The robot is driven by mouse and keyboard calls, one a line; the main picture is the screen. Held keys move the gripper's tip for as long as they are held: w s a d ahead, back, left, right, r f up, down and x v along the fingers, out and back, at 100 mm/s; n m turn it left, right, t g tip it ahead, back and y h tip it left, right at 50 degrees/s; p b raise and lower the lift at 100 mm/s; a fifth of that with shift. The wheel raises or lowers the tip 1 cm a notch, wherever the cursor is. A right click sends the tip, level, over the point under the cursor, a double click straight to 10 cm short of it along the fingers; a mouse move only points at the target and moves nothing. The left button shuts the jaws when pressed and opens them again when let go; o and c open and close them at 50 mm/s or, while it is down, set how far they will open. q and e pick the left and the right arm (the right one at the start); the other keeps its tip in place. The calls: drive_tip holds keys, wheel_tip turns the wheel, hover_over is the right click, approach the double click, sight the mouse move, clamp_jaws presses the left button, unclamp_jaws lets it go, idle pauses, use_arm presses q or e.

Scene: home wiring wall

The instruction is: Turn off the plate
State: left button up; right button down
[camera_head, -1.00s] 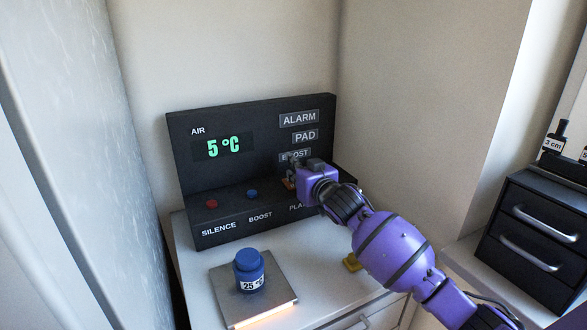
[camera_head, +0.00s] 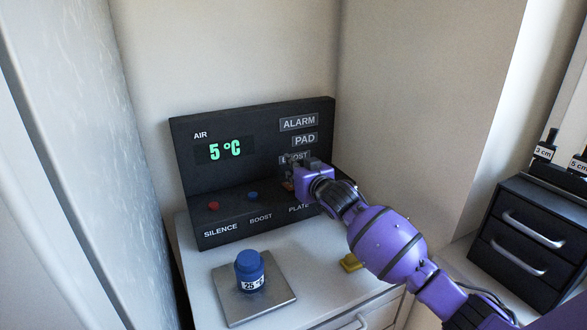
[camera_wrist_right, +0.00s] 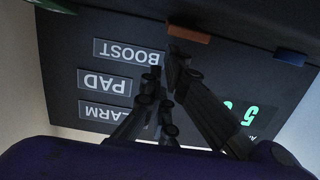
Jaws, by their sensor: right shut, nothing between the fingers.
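The plate (camera_head: 233,308) is a flat square metal slab on the white counter, and its front edge shows no glow. A blue-capped jar marked 25 °C (camera_head: 250,278) stands upright on it. The black control panel (camera_head: 225,185) is behind, with labels SILENCE, BOOST and PLATE along its front. An orange control (camera_head: 287,185) above the PLATE label is partly hidden by my right gripper (camera_head: 289,160). That gripper is shut and empty, close by the panel. In the right wrist view an orange piece (camera_wrist_right: 188,33) shows just beyond the fingers; contact cannot be told. My left gripper is out of view.
The panel also has a red button (camera_head: 213,206), a blue button (camera_head: 252,196) and a green AIR display (camera_head: 225,149) reading 5 °C. A yellow object (camera_head: 350,262) lies on the counter below my right arm. A black drawer unit (camera_head: 527,240) stands at the right.

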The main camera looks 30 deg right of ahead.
sight(291, 183)
drive_tip(key=r+p, duration=0.1)
drive_tip(key=r, duration=0.1)
drive_tip(key=s+r, duration=0.1)
drive_tip(key=r, duration=0.1)
drive_tip(key=shift+s+a+r+p, duration=0.1)
drive_tip(key=shift+s+p, duration=0.05)
drive_tip(key=shift+p, duration=0.2)
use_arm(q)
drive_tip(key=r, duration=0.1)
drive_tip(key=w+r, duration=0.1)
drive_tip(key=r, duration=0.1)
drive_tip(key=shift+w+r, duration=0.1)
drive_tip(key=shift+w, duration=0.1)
use_arm(e)
drive_tip(key=s+r, duration=0.3)
drive_tip(key=s, duration=0.4)
drive_tip(key=shift+s+a, duration=0.15)
drive_tip(key=shift+s, duration=0.05)
drive_tip(key=shift+f, duration=0.15)
